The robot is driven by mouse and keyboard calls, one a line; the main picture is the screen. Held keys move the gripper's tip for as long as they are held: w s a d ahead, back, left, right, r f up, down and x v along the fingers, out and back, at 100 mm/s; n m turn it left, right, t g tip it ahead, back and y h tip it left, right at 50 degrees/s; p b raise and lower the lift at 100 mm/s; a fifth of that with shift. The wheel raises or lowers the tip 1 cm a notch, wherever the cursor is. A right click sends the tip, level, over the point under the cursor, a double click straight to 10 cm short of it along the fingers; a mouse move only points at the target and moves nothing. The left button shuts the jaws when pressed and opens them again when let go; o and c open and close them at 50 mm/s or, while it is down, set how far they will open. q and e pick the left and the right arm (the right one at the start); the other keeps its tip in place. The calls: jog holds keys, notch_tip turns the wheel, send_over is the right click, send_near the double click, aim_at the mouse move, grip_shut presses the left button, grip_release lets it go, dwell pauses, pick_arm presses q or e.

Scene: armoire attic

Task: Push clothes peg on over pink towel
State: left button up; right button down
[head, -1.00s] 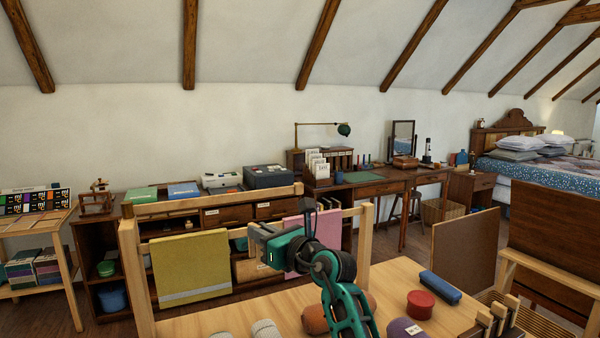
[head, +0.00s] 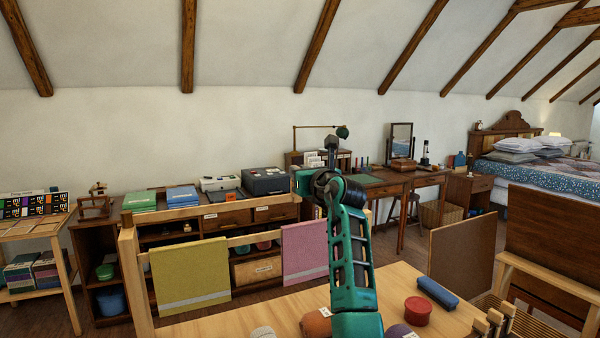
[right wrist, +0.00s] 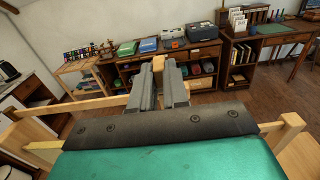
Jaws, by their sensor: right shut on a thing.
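The pink towel (head: 304,250) hangs over the front rail of the wooden drying rack (head: 128,245), right of the yellow towel (head: 190,272). My right arm rises in front of the towel's right side in the head view. Its wrist is above the rail, and its fingers are hidden there. In the right wrist view my right gripper (right wrist: 158,88) is shut on a light wooden piece, the clothes peg (right wrist: 158,63), which shows between the fingertips. The pink towel cannot be made out in that view. My left gripper is not in view.
A wooden table (head: 390,290) stands in front, bearing a red round tin (head: 417,311), a blue case (head: 438,291) and rolled cloths. Several upright wooden pieces (head: 495,322) stand at its right. A brown board (head: 462,258) is behind. A low cabinet lies beyond the rack.

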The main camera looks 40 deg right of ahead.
jog(key=shift+f+b, duration=1.6)
jog(key=shift+f, duration=1.3)
jog(key=shift+p, duration=0.8)
jog(key=shift+f+b, duration=1.1)
jog(key=shift+f, duration=1.85)
jog(key=c, duration=1.1)
grip_release()
jog(key=shift+o, duration=0.2)
jog(key=shift+s, duration=0.1)
jog(key=v, duration=1.2)
jog(key=shift+s, duration=0.35)
jog(key=shift+a, duration=0.15)
